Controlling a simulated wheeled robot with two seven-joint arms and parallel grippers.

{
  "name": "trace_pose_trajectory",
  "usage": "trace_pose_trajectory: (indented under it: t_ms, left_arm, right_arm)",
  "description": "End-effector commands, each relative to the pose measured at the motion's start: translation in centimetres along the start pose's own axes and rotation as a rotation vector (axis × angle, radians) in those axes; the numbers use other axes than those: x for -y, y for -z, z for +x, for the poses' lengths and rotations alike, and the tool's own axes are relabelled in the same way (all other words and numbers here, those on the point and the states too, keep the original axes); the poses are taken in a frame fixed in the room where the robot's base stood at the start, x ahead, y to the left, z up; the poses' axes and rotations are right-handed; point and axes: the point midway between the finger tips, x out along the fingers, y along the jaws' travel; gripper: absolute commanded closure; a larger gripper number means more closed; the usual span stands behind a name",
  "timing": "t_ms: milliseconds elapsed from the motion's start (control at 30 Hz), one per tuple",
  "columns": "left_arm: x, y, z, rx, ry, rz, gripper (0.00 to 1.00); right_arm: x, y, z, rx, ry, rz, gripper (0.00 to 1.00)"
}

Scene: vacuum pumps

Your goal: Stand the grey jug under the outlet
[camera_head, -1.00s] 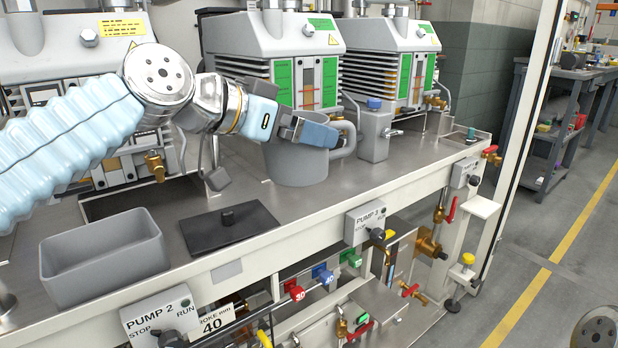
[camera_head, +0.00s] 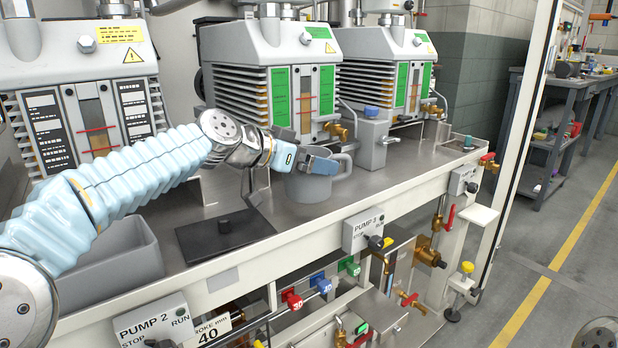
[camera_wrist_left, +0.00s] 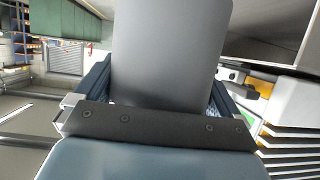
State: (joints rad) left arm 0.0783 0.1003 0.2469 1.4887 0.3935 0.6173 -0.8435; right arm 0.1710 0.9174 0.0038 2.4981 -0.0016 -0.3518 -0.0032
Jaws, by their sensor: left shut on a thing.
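The grey jug (camera_head: 312,189) is upright at the bench's front half, in front of the middle pump, its handle to the right. My left gripper (camera_head: 320,164) is shut on the jug at its upper part. The jug's grey wall (camera_wrist_left: 165,60) fills the middle of the left wrist view, between the fingers (camera_wrist_left: 160,100). I cannot tell whether the jug's base touches the bench. A brass outlet tap (camera_head: 336,131) on the middle pump is behind and above the jug. Another brass tap (camera_head: 432,108) is on the right pump. My right gripper is out of view.
The bench has some bare surface at the right.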

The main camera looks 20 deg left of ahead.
Motion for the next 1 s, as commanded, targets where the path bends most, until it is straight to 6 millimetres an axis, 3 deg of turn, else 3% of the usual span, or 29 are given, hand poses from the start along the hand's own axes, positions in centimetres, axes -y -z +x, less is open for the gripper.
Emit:
trace_pose_trajectory:
  t_ms: [300,733,767,1000]
  left_arm:
    - [0.6,-3.2,2.0,0.0,0.001,0.0,0.37]
    - [0.6,-3.6,2.2,-0.001,0.001,0.001,0.37]
    - [0.6,-3.5,2.1,0.0,0.001,0.001,0.0]
    - [0.6,-3.4,2.1,0.0,0.001,0.001,0.0]
  right_arm:
    - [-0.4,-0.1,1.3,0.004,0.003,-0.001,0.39]
    - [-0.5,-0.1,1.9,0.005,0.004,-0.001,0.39]
    - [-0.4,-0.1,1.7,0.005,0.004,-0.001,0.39]
    - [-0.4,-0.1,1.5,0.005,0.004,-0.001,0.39]
